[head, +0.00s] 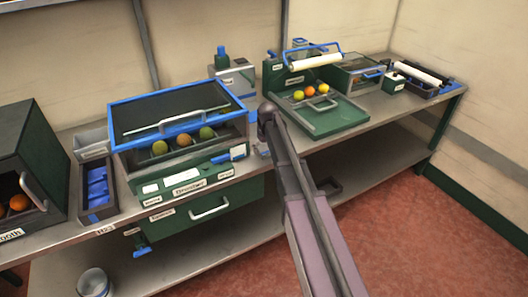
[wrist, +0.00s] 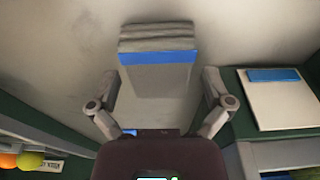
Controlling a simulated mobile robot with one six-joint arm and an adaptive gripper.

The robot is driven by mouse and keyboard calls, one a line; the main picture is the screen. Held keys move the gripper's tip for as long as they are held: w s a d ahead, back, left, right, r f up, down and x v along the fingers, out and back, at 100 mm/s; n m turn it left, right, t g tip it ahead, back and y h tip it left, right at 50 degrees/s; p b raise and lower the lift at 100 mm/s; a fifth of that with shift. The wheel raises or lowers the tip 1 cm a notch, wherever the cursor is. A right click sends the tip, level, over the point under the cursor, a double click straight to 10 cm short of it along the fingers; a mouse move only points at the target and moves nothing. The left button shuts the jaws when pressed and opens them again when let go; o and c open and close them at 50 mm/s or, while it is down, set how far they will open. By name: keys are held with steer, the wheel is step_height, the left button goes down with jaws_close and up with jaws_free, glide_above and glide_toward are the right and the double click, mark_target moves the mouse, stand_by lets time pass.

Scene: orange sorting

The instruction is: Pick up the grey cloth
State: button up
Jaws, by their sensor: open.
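A grey folded thing with a blue band (wrist: 158,42), which looks like the cloth, is in the upper middle of the wrist view. My gripper (wrist: 160,80) is open, with one finger to the left of it and one to the right. Neither finger clearly touches it, and I cannot tell how deep between them it is. In the head view my arm reaches up to the bench between the blue-rimmed box and the green tray. The fingers cannot be made out there, and I cannot pick out the cloth in that view.
A blue-rimmed box (head: 177,93) with several fruits stands left of my arm. A green tray (head: 332,121) with oranges is on the right. A dark green box (head: 28,150) stands far left. In the wrist view, fruit (wrist: 30,161) shows low left and a pale panel (wrist: 275,105) right.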

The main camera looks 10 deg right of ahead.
mark_target(264, 148)
steer(key=c, duration=1)
steer(key=shift+c, duration=0.2)
steer(key=shift+r, duration=0.15)
step_height(264, 148, up, 3)
steer(key=p, duration=0.3)
steer(key=shift+r+p, duration=0.15)
steer(key=shift+p, duration=0.15)
steer(key=s, duration=0.5)
steer(key=s+r+p, duration=0.1)
steer(key=s, duration=1)
steer(key=shift+r, duration=0.2)
